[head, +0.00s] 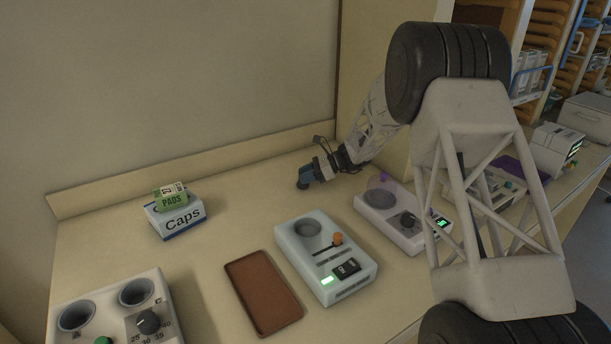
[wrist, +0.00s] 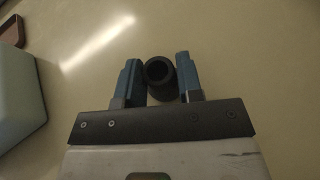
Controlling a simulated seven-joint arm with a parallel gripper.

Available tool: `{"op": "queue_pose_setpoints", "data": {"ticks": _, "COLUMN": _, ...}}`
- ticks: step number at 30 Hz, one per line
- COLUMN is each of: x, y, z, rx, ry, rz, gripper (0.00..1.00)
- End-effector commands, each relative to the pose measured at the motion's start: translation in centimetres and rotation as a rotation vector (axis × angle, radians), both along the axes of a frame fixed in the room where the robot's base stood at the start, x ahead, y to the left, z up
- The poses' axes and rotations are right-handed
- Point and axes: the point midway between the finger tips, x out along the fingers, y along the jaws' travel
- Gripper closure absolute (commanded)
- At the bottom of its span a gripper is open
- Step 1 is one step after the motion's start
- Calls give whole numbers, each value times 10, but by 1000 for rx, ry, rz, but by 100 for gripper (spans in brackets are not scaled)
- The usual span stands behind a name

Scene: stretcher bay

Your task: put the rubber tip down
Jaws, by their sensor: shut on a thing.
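The rubber tip (wrist: 162,91) is a dark, hollow, round piece with its open end towards the wrist camera. My gripper (wrist: 160,78) is shut on it, one blue finger on each side. In the head view my gripper (head: 308,175) reaches in from the right, low over the back of the counter, behind the middle device. The tip (head: 303,185) shows there only as a small dark bit at the fingers. I cannot tell whether it touches the counter.
A pale device (head: 322,262) with a round well stands in front of my gripper, another (head: 390,213) to its right. A brown tray (head: 240,276), a Caps box (head: 176,222) and a two-well unit (head: 107,309) are to the left. The counter (head: 243,205) between box and gripper is clear.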

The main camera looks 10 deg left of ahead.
Motion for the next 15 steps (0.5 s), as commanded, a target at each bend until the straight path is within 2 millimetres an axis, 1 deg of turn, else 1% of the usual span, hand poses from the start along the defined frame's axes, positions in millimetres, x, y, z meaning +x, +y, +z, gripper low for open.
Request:
{"op": "queue_pose_setpoints", "data": {"ticks": 11, "x": 0, "y": 0, "z": -2, "rx": 0, "ry": -1, "rz": 0, "gripper": 89}}
{"op": "queue_pose_setpoints", "data": {"ticks": 12, "x": 0, "y": 0, "z": -1, "rx": 0, "ry": -1, "rz": 0, "gripper": 60}}
{"op": "queue_pose_setpoints", "data": {"ticks": 14, "x": 0, "y": 0, "z": -1, "rx": 0, "ry": -1, "rz": 0, "gripper": 51}}
{"op": "queue_pose_setpoints", "data": {"ticks": 15, "x": 0, "y": 0, "z": -1, "rx": 0, "ry": -1, "rz": 0, "gripper": 45}}
